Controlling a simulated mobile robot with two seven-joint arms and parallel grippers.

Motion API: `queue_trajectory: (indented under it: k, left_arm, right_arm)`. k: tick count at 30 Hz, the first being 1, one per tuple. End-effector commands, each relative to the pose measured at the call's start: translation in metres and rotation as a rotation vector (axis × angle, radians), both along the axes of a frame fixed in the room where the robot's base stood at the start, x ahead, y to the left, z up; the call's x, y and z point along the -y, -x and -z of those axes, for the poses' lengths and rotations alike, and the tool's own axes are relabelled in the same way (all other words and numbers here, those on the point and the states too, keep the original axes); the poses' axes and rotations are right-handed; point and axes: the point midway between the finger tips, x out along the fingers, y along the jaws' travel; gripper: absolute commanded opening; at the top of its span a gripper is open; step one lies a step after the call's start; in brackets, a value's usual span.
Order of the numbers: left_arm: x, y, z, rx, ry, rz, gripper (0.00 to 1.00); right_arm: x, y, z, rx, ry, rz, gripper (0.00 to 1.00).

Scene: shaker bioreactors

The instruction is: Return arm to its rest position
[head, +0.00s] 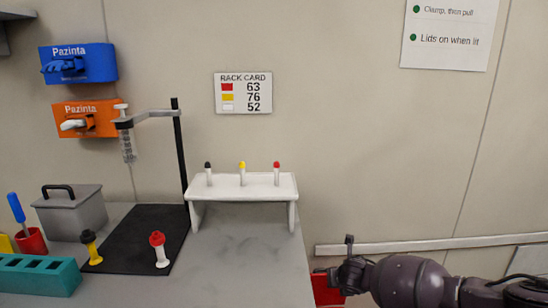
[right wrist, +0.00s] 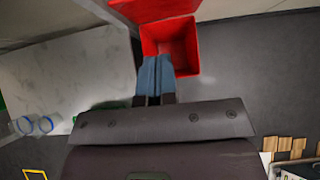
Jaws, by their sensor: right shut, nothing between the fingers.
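My right arm comes in from the right edge of the head view, with its dark gripper (head: 345,270) low at the picture's right, off the table's right edge. In the right wrist view the fingers (right wrist: 154,78) are together, shut and empty, pointing at a red open bin (right wrist: 172,42). The red bin also shows in the head view (head: 323,290), partly hidden behind the gripper. I cannot tell how far the fingers are from the bin. My left gripper is not in view.
A white rack (head: 243,188) with three capped tubes stands at the table's back right. A black mat (head: 137,240) holds a stand with a syringe and two capped pieces. A grey lidded box (head: 71,212) and teal block (head: 38,276) are left. The table front (head: 235,275) is clear.

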Motion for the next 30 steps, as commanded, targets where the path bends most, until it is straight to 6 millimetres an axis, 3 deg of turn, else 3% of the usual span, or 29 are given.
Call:
queue_trajectory:
  k: [5, 17, 24, 30]
  left_arm:
    - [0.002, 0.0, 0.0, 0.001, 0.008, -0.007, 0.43]
    - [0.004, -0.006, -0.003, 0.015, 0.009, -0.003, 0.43]
    - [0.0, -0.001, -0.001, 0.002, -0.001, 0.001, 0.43]
    - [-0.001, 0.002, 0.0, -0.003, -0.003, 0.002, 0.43]
  right_arm:
    - [-0.054, 0.012, 0.009, -0.019, -0.041, -0.054, 0.0]
    - [-0.063, 0.091, 0.073, -0.129, -0.361, 0.141, 0.0]
    - [-0.062, 0.16, 0.108, -0.215, -0.654, 0.374, 0.0]
    - [-0.05, 0.214, 0.123, -0.269, -0.89, 0.603, 0.0]
